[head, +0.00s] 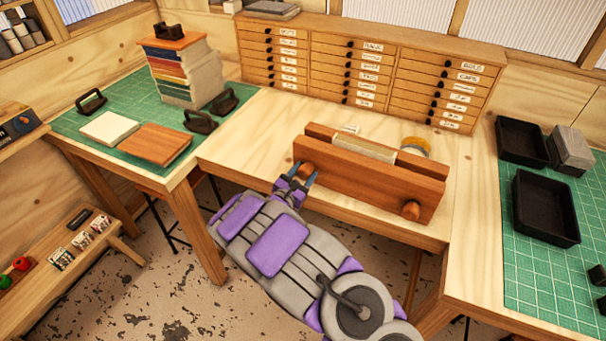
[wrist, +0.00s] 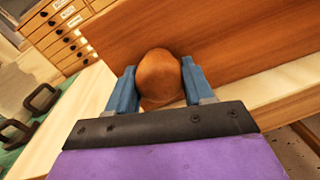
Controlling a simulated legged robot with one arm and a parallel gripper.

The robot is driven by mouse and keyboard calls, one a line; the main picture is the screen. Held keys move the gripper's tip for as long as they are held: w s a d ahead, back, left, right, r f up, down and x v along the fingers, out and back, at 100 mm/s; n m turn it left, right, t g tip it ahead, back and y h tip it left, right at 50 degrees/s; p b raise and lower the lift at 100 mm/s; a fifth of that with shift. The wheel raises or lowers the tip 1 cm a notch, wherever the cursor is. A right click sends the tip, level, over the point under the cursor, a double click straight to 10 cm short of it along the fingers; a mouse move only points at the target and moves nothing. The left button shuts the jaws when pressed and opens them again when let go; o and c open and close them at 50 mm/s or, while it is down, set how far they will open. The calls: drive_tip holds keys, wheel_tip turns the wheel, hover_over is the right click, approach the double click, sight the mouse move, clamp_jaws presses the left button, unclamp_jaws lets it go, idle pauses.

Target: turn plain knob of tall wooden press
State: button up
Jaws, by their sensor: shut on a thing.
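A wooden press (head: 368,176) stands on the pale workbench, with a reddish-brown front board and a pale block (head: 364,148) clamped between its boards. It has two round wooden knobs on its front. The left knob (wrist: 160,76) is plain and brown and sits between the blue fingers of my gripper (wrist: 160,88). My gripper (head: 298,182) is shut on this knob, with one finger on each side. The right knob (head: 411,209) is free. The base of the held knob is hidden behind its rounded front in the wrist view.
A wooden drawer cabinet (head: 365,67) stands behind the press. A yellow-rimmed roll (head: 416,145) sits behind the press's right end. A book stack (head: 180,72) and dark-handled tools (head: 201,121) are on the left green mat. Black trays (head: 545,207) lie on the right mat.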

drive_tip(key=shift+w+r+m, duration=0.1)
drive_tip(key=shift+r+m, duration=0.1)
drive_tip(key=shift+m, duration=0.1)
drive_tip(key=shift+f+m+b, duration=0.2)
drive_tip(key=shift+m+b, duration=1.05)
drive_tip(key=shift+m, duration=0.35)
drive_tip(key=o, duration=1)
drive_tip(key=shift+a, duration=0.15)
drive_tip(key=shift+s, duration=0.2)
